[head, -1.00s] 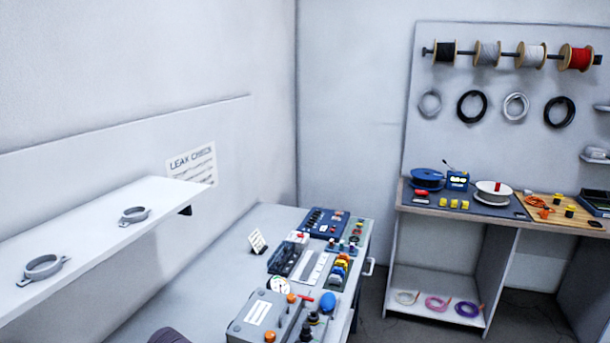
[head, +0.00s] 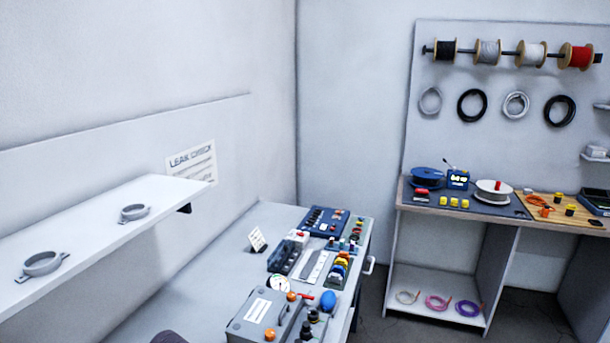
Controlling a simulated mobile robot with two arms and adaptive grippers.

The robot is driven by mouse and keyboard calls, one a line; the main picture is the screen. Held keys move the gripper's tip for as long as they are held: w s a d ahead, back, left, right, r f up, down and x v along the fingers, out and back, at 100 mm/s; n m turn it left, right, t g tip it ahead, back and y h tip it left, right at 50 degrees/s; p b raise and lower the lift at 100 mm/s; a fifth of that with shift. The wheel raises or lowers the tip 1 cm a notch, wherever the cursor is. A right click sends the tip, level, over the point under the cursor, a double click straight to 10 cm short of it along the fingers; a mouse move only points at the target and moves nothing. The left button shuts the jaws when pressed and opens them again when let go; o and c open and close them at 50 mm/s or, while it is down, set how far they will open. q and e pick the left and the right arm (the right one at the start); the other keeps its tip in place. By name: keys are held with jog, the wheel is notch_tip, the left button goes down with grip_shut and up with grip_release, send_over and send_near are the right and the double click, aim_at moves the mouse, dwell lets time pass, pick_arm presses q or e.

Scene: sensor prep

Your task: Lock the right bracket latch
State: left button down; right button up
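Two grey ring-shaped brackets with side tabs rest on the white wall shelf (head: 85,245) at the left. The nearer, larger-looking bracket (head: 42,264) is toward the left end of the shelf. The other bracket (head: 134,212) is farther along, to the right. Both rings look empty. The latches are too small to make out, so I cannot tell whether they are locked. Neither of my grippers is in view, and nothing touches the brackets.
Below the shelf, a grey bench (head: 215,262) holds a grey case (head: 262,315), a gauge (head: 279,284) and trays of small parts. A leak check sign (head: 192,163) is on the wall. A workbench (head: 505,215) with spools stands at the right. The bench's left part is clear.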

pick_arm(q)
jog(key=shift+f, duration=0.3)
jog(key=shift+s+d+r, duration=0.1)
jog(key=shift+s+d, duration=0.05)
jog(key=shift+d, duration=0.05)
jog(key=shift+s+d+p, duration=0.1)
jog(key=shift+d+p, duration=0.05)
jog(key=shift+p, duration=0.3)
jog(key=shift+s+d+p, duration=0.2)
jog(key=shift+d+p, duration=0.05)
jog(key=shift+p, duration=0.2)
dwell(0.5)
